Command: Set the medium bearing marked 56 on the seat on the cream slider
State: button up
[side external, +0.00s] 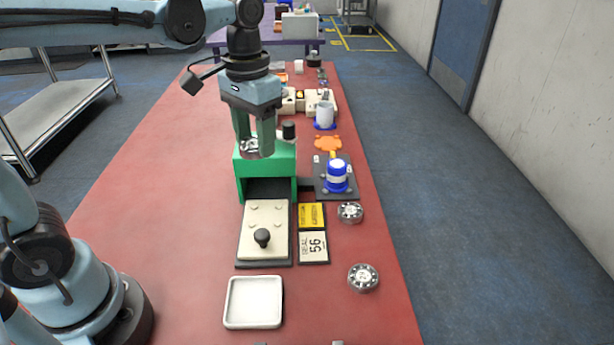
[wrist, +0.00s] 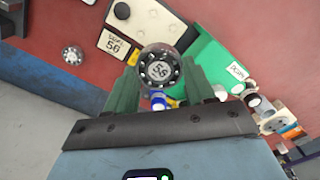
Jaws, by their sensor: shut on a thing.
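My gripper (side external: 255,150) has its green fingers shut on a metal bearing, held above the top of the green housing (side external: 266,178). In the wrist view the bearing (wrist: 160,68) faces the camera, reads 56 and sits between the fingertips. The cream slider (side external: 277,245) lies in front of the housing, with a black knob on its near part and small raised studs farther back. The slider (wrist: 150,20) is partly cut off in the wrist view. I see no bearing on it. The held bearing is behind and above the slider, apart from it.
Two other bearings lie on the red table, one beside the yellow label (side external: 350,212) and one nearer (side external: 363,278). A card reading 56 (side external: 313,247) is right of the slider. A white tray (side external: 253,302) is in front. A blue and white object (side external: 337,175) stands right of the housing.

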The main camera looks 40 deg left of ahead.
aim_at(249, 140)
jog(key=shift+s+a+r, duration=0.15)
jog(key=shift+a, duration=0.3)
jog(key=shift+a+r, duration=0.1)
jog(key=shift+r, duration=0.15)
notch_tip(249, 140, up, 5)
jog(key=shift+a+f, duration=0.1)
jog(key=shift+a, duration=0.05)
jog(key=w+a+n, duration=0.1)
jog(key=w+a, duration=0.4)
jog(key=a, duration=0.6)
jog(key=w+a+n, duration=0.1)
jog(key=w+a, duration=0.4)
jog(key=a, duration=0.6)
notch_tip(249, 140, down, 19)
jog(key=shift+w+d+r, duration=0.1)
jog(key=shift+d, duration=0.05)
jog(key=shift+f, duration=2.15)
jog(key=shift+f, duration=0.2)
